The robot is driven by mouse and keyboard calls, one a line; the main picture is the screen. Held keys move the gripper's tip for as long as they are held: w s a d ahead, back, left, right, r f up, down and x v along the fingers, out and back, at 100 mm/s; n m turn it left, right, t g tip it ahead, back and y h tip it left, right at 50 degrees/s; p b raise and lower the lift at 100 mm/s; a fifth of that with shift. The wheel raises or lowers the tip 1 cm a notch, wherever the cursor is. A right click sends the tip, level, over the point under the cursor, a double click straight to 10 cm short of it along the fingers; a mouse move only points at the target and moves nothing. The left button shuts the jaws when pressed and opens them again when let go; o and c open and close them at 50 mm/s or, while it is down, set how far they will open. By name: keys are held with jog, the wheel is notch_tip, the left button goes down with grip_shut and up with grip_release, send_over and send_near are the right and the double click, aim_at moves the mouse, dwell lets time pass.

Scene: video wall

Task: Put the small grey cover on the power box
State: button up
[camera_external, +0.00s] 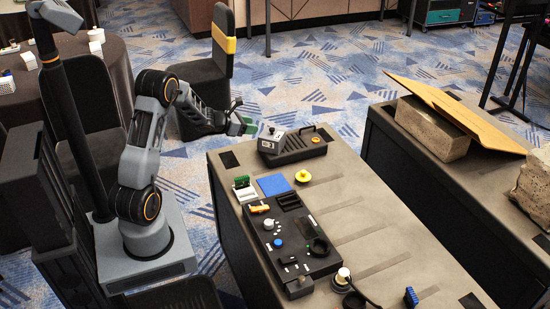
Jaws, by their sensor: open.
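A black box (303,147) with a handle-like bar and a small yellow-orange spot stands at the far end of the grey table; it looks like the power box. A small grey piece (271,138) with dark marks sits tilted at its left end, and it may be the grey cover. I cannot tell whether it rests on the box or beside it. My gripper (249,126) is open, just left of the grey piece and slightly above it, with a small gap between them. Its fingertips are small in this view, with green parts near them.
On the grey table (390,225) are a blue square (274,185), a yellow round piece (303,176), a green-and-white part (243,188) and a long black control panel (290,240). A cable plug (342,277) lies near the front. A chair (214,75) stands behind my arm.

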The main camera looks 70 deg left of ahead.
jog(key=shift+v, duration=2)
jog(key=s+d+r+m+g+h, duration=0.1)
jog(key=d+r+m+g+h, duration=0.2)
jog(key=d+m, duration=0.7)
jog(key=s+d+r+m+g+h, duration=0.1)
jog(key=d+r+m+g+h, duration=0.35)
jog(key=d, duration=0.85)
jog(key=s+d+m+g+y, duration=0.1)
jog(key=s+d+m+y, duration=0.3)
jog(key=s+m, duration=0.3)
jog(key=s+d+m+g+y, duration=0.1)
jog(key=s+d+m+y, duration=0.2)
jog(key=s+m, duration=0.5)
jog(key=d+m, duration=0.1)
jog(key=m, duration=0.5)
jog(key=shift+d+g+y, duration=0.35)
jog(key=shift+d, duration=0.05)
jog(key=shift+r+m, duration=0.2)
jog(key=shift+m, duration=0.05)
notch_tip(320, 180, up, 4)
jog(key=p, duration=0.3)
jog(key=shift+f, duration=0.25)
